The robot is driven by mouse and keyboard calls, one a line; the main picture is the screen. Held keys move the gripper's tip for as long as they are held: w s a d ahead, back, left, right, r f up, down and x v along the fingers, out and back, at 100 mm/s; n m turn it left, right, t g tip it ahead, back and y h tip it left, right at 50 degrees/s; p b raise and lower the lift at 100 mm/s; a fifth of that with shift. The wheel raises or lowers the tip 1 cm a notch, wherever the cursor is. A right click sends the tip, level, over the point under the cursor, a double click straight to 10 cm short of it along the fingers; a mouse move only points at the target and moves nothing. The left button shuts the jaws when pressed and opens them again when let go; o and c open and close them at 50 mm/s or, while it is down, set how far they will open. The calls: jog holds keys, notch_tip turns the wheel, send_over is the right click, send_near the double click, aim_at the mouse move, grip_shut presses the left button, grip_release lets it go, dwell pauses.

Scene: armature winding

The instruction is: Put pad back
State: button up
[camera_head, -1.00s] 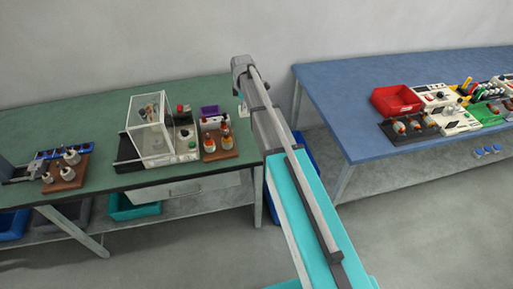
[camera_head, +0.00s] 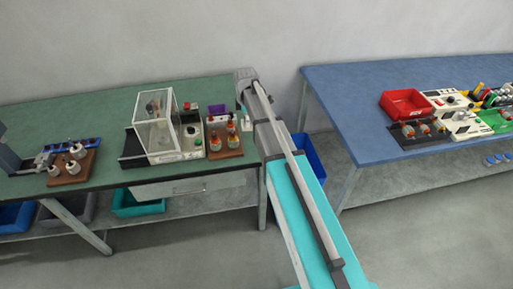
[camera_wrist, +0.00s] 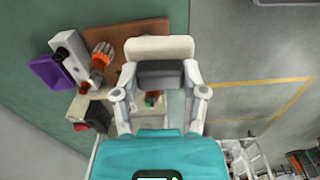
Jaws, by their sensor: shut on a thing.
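My gripper (camera_wrist: 160,86) is shut on a block with a cream face (camera_wrist: 160,47) and a dark grey side (camera_wrist: 160,75), which seems to be the pad. One finger is on each side of it. In the head view my gripper is mostly hidden behind my arm at the right end of the green table (camera_head: 80,112); only a small pale part shows. In the wrist view the held block overlaps the brown board (camera_wrist: 130,33). I cannot tell its height above the board or whether it touches.
A brown board (camera_head: 233,153) with orange-topped parts stands beside a white machine (camera_head: 190,146) with a clear guard (camera_head: 155,120). A purple bin (camera_wrist: 46,73) is at the left in the wrist view. A blue table (camera_head: 350,110) is to the right, past a floor gap.

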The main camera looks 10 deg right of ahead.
jog(key=s+a+f+b, duration=0.2)
jog(key=s+a+f, duration=0.1)
jog(key=s, duration=0.4)
jog(key=shift+s+a+f+n+b, duration=0.15)
jog(key=shift+f+n+b, duration=0.15)
jog(key=w+d+f+b, duration=0.2)
jog(key=w, duration=0.1)
jog(key=w+d+f+b, duration=0.1)
jog(key=w+f+b, duration=0.2)
jog(key=w, duration=0.1)
jog(key=w+d+f+b, duration=0.2)
jog(key=w+f+b, duration=0.1)
jog(key=shift+w+d, duration=0.35)
jog(key=shift+w+d+f+b, duration=0.25)
jog(key=shift+w+f+b, duration=0.25)
jog(key=shift+f+b, duration=0.05)
jog(key=shift+w+d+f+b, duration=0.25)
jog(key=shift+w+f+b, duration=0.2)
jog(key=shift+f+b, duration=0.25)
jog(key=shift+s+f+b, duration=0.1)
jog(key=shift+f+b, duration=1.2)
